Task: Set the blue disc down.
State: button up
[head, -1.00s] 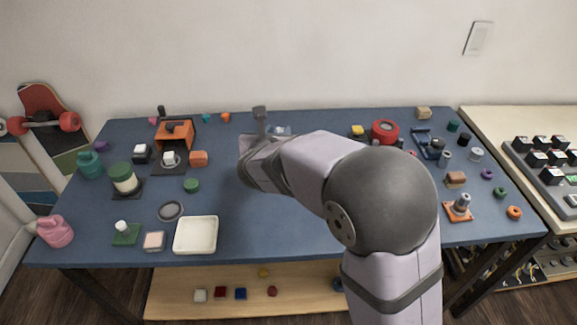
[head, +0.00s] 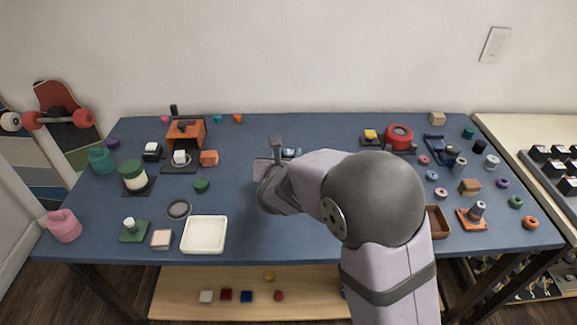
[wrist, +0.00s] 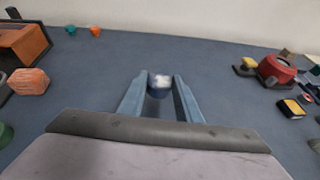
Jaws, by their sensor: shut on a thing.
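My gripper (wrist: 160,88) points away over the blue table, its two blue-grey fingers on either side of a small dark blue piece with a bright white patch on top. This piece appears to be the blue disc (wrist: 160,86), held at the fingertips; blur hides its exact shape. In the head view my wrist hides most of the fingers, and a bit of blue and white shows just past it. I cannot tell how high the disc is above the table (head: 240,140).
The table's back middle is clear around my gripper. An orange block (head: 209,158) and an orange machine (head: 186,132) stand to the left. A red round thing (head: 398,136) stands to the right. A white tray (head: 204,251) lies at the front, and a brown tray (head: 438,222) is partly behind my arm.

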jog(key=shift+f+b, duration=0.35)
jog(key=shift+f, duration=1.5)
jog(key=shift+f, duration=0.2)
jog(key=o, duration=1)
jog(key=shift+r, duration=0.25)
jog(key=v, duration=1)
jog(key=shift+s+a+r, duration=0.15)
jog(key=shift+s, duration=0.2)
jog(key=shift+o, duration=0.6)
jog(key=shift+s+r, duration=0.2)
jog(key=shift+s, duration=0.4)
